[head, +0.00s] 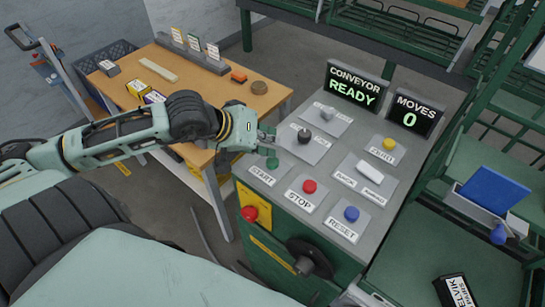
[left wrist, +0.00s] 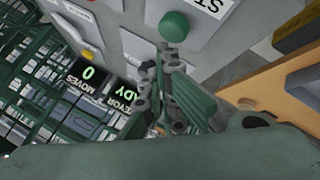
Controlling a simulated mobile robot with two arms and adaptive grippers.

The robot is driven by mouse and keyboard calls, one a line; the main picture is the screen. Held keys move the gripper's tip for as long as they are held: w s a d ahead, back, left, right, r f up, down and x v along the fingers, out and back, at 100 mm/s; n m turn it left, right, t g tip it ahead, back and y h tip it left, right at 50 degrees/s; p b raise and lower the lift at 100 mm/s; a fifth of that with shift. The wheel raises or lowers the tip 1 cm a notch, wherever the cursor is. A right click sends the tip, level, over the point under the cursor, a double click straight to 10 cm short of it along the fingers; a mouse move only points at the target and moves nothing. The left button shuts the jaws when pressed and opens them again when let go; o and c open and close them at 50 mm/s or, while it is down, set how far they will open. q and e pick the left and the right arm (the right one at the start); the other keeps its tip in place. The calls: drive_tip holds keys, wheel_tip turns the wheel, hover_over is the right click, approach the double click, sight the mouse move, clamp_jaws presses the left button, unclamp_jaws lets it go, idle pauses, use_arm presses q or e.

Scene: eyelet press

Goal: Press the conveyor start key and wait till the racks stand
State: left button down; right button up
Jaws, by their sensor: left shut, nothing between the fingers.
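The green start key (head: 272,162) sits on the grey control panel (head: 283,201), above the START label. It also shows in the left wrist view (left wrist: 174,27). My left gripper (head: 268,140) is shut and empty, with its fingertips close to the key. In the left wrist view the closed fingertips (left wrist: 168,50) point at the key; I cannot tell whether they touch it. The conveyor display (head: 353,88) reads READY. The moves display (head: 413,113) reads 0. Green racks (head: 465,160) stand at the right and back. My right gripper is not in view.
Near the key are a black knob (head: 304,136), a red STOP button (head: 309,186) and a blue RESET button (head: 351,214). A yellow button (head: 389,144) and white rocker (head: 368,172) lie farther right. A red mushroom button (head: 250,213) is on the front. A wooden table (head: 205,88) stands left.

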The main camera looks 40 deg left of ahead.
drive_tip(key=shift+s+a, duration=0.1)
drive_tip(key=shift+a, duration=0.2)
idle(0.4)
use_arm(q)
drive_tip(key=shift+f, duration=0.1)
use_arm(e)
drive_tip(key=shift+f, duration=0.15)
use_arm(q)
drive_tip(key=shift+f+b, duration=0.35)
drive_tip(key=shift+b, duration=0.45)
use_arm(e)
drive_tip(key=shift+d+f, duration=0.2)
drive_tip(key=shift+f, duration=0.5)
